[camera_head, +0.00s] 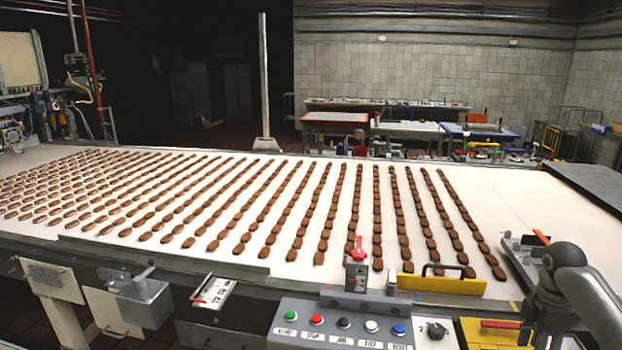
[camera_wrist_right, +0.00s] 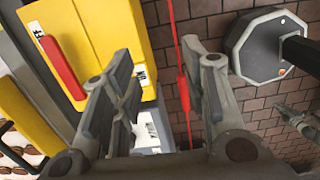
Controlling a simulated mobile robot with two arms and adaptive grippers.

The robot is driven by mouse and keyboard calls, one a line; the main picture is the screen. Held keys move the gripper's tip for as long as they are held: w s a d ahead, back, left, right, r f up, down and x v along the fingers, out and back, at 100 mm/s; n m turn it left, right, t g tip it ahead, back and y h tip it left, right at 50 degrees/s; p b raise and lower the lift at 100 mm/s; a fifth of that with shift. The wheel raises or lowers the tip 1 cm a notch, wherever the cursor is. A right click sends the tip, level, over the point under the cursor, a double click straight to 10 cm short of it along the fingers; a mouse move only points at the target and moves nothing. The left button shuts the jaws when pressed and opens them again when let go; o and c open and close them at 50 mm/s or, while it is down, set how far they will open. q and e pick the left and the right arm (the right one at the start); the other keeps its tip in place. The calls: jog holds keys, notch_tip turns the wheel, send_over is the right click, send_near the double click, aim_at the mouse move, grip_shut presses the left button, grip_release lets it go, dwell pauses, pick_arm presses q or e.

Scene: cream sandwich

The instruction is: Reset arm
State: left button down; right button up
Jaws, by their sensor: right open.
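My right arm comes in from the right edge of the head view, beside the control panel and in front of the conveyor. Its gripper is hard to make out there. In the right wrist view my right gripper (camera_wrist_right: 158,58) is open, with its two fingers apart and nothing between them. A yellow box (camera_wrist_right: 105,40) with a red handle (camera_wrist_right: 62,68) lies to the left of the fingers in that view. Tiled floor shows beyond the fingers. My left gripper is not in view.
A wide white conveyor (camera_head: 520,205) carries many rows of brown biscuits. A push-button panel (camera_head: 340,325) and a yellow plate with a black handle (camera_head: 440,284) stand at its front edge. A red cord (camera_wrist_right: 181,90) runs close to the right finger in the wrist view.

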jog(key=s+a+f+m, duration=0.1)
jog(key=s+a+f, duration=0.3)
jog(key=a+f, duration=0.25)
jog(key=s+a+f+m+t, duration=0.1)
jog(key=s+a+f, duration=0.4)
jog(key=a, duration=0.3)
jog(key=s+a+f+m, duration=0.1)
jog(key=s+a+f, duration=0.35)
jog(key=a, duration=0.25)
jog(key=s+a+r+m+t+y, duration=0.1)
jog(key=s+a+r+m, duration=0.15)
jog(key=s+m, duration=0.45)
jog(key=s+a+r+m+t, duration=0.2)
jog(key=s+a+m, duration=0.2)
jog(key=s, duration=0.6)
notch_tip(320, 180, down, 29)
jog(key=s+g+b, duration=0.2)
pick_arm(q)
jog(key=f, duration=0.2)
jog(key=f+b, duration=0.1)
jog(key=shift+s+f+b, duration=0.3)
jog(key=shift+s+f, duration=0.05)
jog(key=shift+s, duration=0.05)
pick_arm(e)
jog(key=s+d+f, duration=0.3)
jog(key=s+f, duration=1.3)
jog(key=f, duration=0.1)
jog(key=shift+s+n+g, duration=0.3)
jog(key=shift+g, duration=0.1)
jog(key=shift+f, duration=0.1)
